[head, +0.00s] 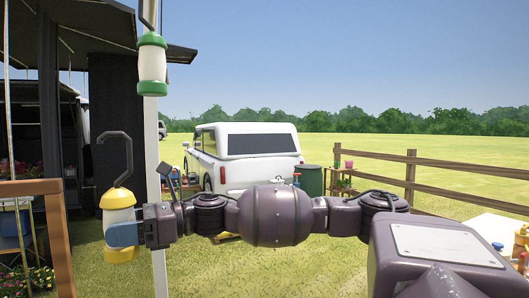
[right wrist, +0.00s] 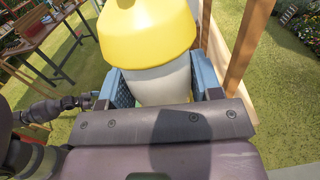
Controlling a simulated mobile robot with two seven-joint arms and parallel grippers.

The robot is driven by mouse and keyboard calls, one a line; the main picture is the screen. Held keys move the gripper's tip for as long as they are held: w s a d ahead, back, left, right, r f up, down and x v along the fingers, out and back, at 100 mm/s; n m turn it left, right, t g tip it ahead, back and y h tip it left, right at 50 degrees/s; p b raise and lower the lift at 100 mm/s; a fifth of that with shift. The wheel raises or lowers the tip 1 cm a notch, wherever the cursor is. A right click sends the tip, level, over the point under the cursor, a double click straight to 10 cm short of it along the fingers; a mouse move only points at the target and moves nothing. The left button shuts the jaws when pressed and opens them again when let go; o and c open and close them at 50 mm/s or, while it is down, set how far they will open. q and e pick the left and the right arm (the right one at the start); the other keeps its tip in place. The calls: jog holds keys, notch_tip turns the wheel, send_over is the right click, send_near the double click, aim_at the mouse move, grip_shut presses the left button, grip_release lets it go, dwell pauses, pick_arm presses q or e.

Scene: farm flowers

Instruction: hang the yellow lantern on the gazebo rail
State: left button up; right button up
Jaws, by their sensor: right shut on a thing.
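The yellow lantern (head: 119,217) has a yellow cap and base, a white middle and a large dark open hook (head: 113,158) on top. It hangs upright in my right gripper (head: 122,234), at the left of the head view. In the right wrist view, the lantern's yellow cap and pale body (right wrist: 150,32) sit between the two blue fingers of my right gripper (right wrist: 158,84), which is shut on it. The hook's open tip is free in the air. I cannot make out the gazebo rail in the head view. My left gripper does not show in the head view.
A green-and-white lantern (head: 152,65) hangs higher up, in front of a pale post (head: 154,160). A wooden frame (head: 30,188) stands at the lower left. A white vehicle (head: 248,156), a wooden fence (head: 410,172) and open grass lie behind my right arm.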

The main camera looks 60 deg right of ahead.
jog(key=s+d+r, duration=0.4)
jog(key=r, duration=0.6)
jog(key=s+d+r, duration=0.3)
jog(key=d+r, duration=0.1)
jog(key=r, duration=0.5)
jog(key=s+d+r, duration=0.2)
jog(key=s+r, duration=0.5)
jog(key=s, duration=0.1)
jog(key=s+d+r, duration=0.3)
jog(key=s+r, duration=0.4)
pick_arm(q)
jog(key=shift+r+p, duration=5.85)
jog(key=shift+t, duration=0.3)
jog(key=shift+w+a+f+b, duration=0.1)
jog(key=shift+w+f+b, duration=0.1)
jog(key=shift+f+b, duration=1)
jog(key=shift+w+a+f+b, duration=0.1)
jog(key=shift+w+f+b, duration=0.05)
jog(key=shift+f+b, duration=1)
pick_arm(e)
jog(key=f+x, duration=0.3)
jog(key=x, duration=1.3)
jog(key=shift+w, duration=0.3)
